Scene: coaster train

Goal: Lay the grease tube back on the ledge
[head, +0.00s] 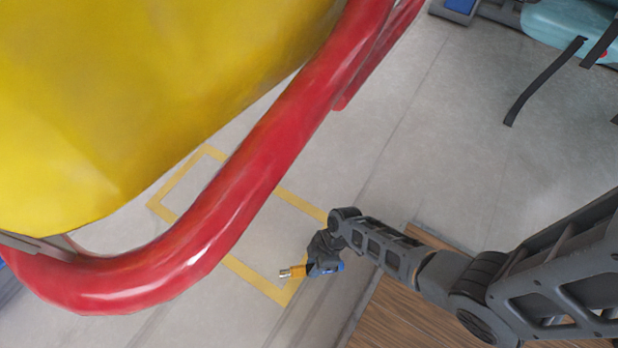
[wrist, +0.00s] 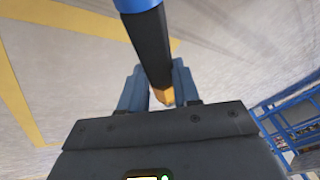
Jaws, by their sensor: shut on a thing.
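My gripper (head: 318,266) is at the end of the dark arm, right of the red rail. It is shut on the grease tube (head: 296,271), which looks orange with a pale metallic end. The tube sticks out to the left of the jaws, apart from other things in the picture. In the wrist view a small orange part (wrist: 164,97) shows between blue-grey parts, at the lower end of a black bar with a blue tip. Most of the tube is hidden there. I cannot tell which surface is the ledge.
A large yellow body (head: 130,90) with a thick red rail (head: 230,190) fills the upper left. A wooden planked surface (head: 420,315) lies under my arm at lower right. Grey floor with yellow marking lines (head: 255,279) shows around the gripper. Black straps (head: 540,82) hang at upper right.

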